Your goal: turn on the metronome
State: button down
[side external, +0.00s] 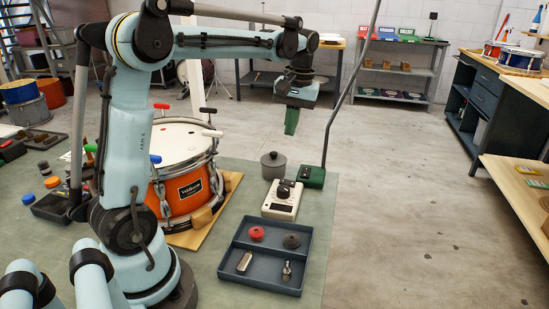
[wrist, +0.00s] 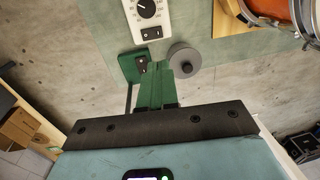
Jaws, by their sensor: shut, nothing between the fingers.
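The metronome seems to be the cream box with a black dial (side external: 281,203), standing on the bench mat near its right edge. In the wrist view it shows at the top (wrist: 148,15), with a round numbered dial and a small dark switch below the dial. I cannot tell the switch's position. My gripper (side external: 291,127) hangs well above the bench, pointing down, behind and above the metronome in the side view. Its green fingers (wrist: 156,88) are shut and empty, apart from everything.
A green lamp base (side external: 312,178) with a thin dark pole stands beside the metronome. A grey lidded pot (side external: 273,165) is next to it. An orange drum (side external: 186,190) stands to the left. A blue-grey tray (side external: 228,262) with small parts lies in front. Floor to the right is clear.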

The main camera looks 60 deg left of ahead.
aim_at(282, 180)
jog(key=shift+f, duration=0.1)
dwell(0.3)
jog(key=f, duration=0.9)
jog(key=s+a+f, duration=0.1)
jog(key=f, duration=0.3)
jog(key=shift+s+a+f, duration=0.1)
jog(key=shift+f, duration=0.25)
jog(key=shift+s+a+f, duration=0.1)
jog(key=shift+f, duration=0.1)
jog(key=shift+w+d+r, duration=0.25)
jog(key=shift+w+d, duration=0.35)
